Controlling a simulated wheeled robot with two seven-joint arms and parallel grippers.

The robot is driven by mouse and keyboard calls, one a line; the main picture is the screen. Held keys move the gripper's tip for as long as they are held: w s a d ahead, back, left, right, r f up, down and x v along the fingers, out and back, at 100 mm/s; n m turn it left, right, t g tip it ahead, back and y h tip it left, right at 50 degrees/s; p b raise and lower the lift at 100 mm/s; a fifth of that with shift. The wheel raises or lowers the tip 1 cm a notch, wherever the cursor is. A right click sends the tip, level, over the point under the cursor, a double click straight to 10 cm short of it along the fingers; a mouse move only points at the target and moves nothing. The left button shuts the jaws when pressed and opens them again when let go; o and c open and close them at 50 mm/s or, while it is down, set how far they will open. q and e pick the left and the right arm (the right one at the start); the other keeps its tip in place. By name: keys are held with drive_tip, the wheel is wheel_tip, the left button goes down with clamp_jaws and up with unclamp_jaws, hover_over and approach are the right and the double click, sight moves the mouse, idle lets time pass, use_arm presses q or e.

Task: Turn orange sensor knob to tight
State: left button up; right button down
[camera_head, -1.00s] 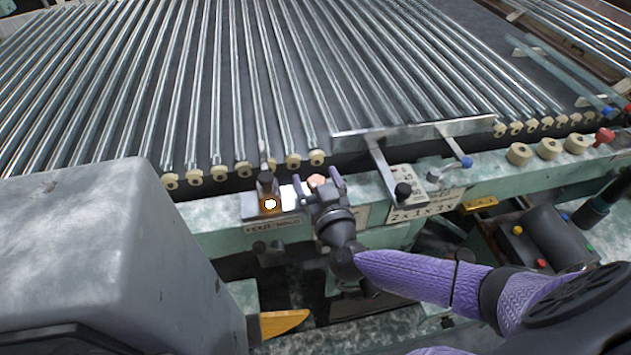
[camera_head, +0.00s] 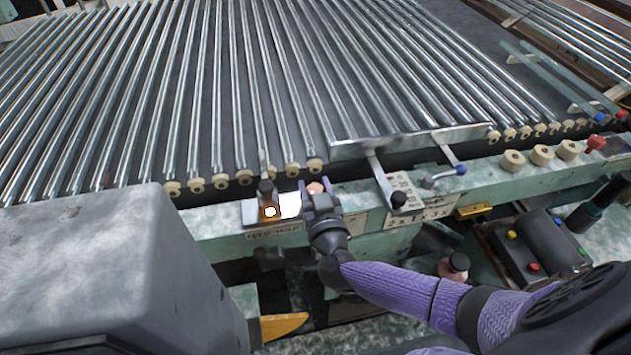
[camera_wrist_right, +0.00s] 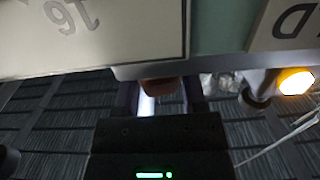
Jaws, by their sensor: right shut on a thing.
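The orange sensor knob (camera_head: 315,187) shows as a small pale orange piece on the green front rail, at the tips of my right gripper (camera_head: 318,192). In the right wrist view the knob (camera_wrist_right: 163,86) is a dark orange-brown round piece between the two fingers. My right gripper (camera_wrist_right: 160,95) is shut on it, and the gripper body hides much of it. Any tight marking on the knob is not visible. My left gripper is not in view.
A large grey housing (camera_head: 120,260) fills the lower left.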

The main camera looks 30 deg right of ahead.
drive_tip(key=shift+a+r+m+h+p, duration=0.1)
drive_tip(key=shift+r+m+h+p, duration=0.15)
drive_tip(key=shift+m+h+p, duration=0.25)
drive_tip(key=shift+f+m+g+h+p, duration=0.1)
drive_tip(key=shift+m+g+h+p, duration=0.3)
drive_tip(key=shift+h, duration=0.3)
drive_tip(key=shift+f+m+g+h, duration=0.1)
drive_tip(key=shift+m+g+h, duration=0.2)
drive_tip(key=shift+h, duration=0.2)
drive_tip(key=shift+f+m+g+h, duration=0.15)
drive_tip(key=shift+m+g+h, duration=0.35)
drive_tip(key=shift+m+h, duration=0.3)
drive_tip(key=shift+m+g+h, duration=0.5)
drive_tip(key=shift+h, duration=0.5)
drive_tip(key=shift+f+m+g+h, duration=0.1)
drive_tip(key=shift+m+g+h, duration=0.4)
drive_tip(key=shift+h, duration=0.1)
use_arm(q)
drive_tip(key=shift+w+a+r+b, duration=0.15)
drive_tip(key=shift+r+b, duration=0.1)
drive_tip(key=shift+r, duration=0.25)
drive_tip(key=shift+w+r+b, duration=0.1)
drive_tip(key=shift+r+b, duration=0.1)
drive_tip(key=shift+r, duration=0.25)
use_arm(e)
drive_tip(key=shift+m+g+h, duration=0.4)
drive_tip(key=shift+g+h, duration=0.1)
drive_tip(key=shift+g, duration=0.1)
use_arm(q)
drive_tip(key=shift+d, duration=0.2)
